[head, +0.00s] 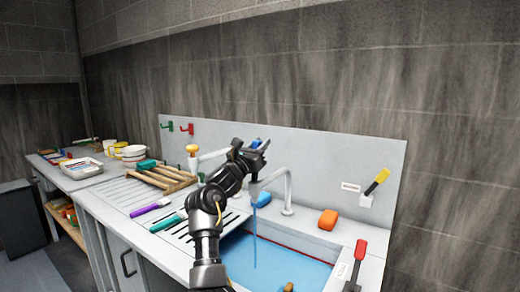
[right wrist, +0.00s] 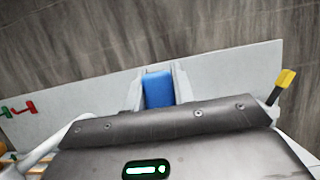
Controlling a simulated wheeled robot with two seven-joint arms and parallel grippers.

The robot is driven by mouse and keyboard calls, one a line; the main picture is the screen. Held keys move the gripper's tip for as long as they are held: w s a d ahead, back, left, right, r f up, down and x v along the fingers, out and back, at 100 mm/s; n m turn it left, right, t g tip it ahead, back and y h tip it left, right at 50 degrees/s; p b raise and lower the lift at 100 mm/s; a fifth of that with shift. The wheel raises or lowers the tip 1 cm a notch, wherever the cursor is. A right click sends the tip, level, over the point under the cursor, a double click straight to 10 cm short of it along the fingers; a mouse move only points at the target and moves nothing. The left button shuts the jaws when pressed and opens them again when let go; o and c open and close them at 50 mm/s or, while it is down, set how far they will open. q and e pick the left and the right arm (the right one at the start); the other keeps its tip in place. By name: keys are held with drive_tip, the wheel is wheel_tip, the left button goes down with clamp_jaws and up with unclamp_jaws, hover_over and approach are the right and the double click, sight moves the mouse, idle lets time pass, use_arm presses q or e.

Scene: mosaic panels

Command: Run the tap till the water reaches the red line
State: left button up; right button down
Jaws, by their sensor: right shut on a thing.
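The sink basin (head: 330,246) holds blue water (head: 285,268). A red line (head: 292,247) runs along the basin's back wall. The water's surface lies close to that line; I cannot tell the exact gap. The gripper hides the knob's lower part. My left gripper is out of view.
A yellow-knobbed tap (head: 192,149) stands left. A red-handled lever (head: 360,249) stands at right, and a yellow-black lever (head: 377,181) is on the back panel. A wooden rack (head: 165,177) sits left.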

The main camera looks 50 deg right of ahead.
drive_tip(key=c, duration=1.2)
unclamp_jaws()
drive_tip(key=shift+o, duration=0.2)
